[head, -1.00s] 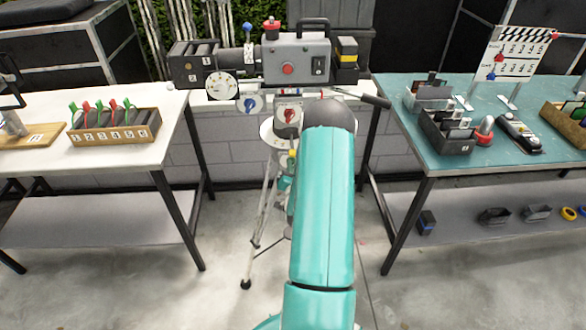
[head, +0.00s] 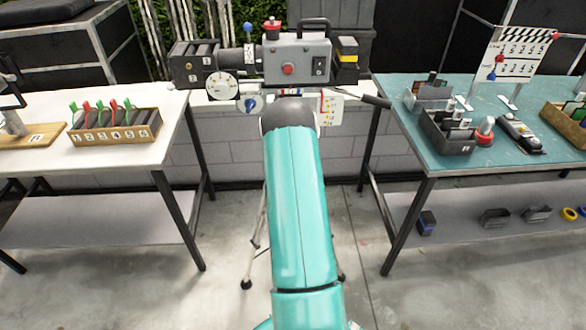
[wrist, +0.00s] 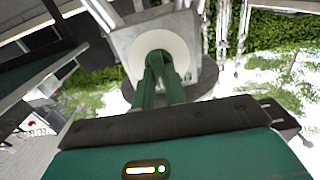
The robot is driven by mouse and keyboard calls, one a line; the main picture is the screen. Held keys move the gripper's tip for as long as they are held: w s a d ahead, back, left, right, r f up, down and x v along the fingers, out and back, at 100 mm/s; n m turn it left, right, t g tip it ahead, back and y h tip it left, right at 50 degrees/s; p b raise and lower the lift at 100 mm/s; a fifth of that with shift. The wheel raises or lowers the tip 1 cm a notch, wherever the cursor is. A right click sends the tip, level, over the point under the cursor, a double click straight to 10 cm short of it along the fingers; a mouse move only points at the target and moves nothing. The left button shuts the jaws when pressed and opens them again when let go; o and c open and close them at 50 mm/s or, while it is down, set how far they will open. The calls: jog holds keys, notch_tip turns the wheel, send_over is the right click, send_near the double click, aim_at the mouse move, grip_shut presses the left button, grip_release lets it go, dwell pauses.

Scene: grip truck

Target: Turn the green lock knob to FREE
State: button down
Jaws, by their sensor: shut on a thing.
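In the wrist view my gripper (wrist: 161,66) has its two dark green fingers close together against the middle of a white round dial (wrist: 178,47). The fingers are shut on what appears to be the green lock knob, which they mostly cover. No FREE mark can be read on the dial. In the head view my teal arm reaches up to the camera rig (head: 297,60) and hides my gripper and the knob.
A blue knob on a white dial (head: 250,104) and a white panel with coloured marks (head: 331,108) flank my arm's top. A black handle (head: 376,101) sticks out right. A white table (head: 60,168) stands left, a teal-topped table (head: 480,166) right.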

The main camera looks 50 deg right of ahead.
jog(key=n, duration=0.6)
jog(key=shift+a, duration=0.15)
jog(key=shift+f, duration=0.1)
dwell(0.4)
jog(key=c, duration=1.4)
grip_release()
jog(key=shift+c, duration=0.2)
jog(key=v, duration=1.3)
jog(key=shift+s+a, duration=0.25)
jog(key=shift+a, duration=0.05)
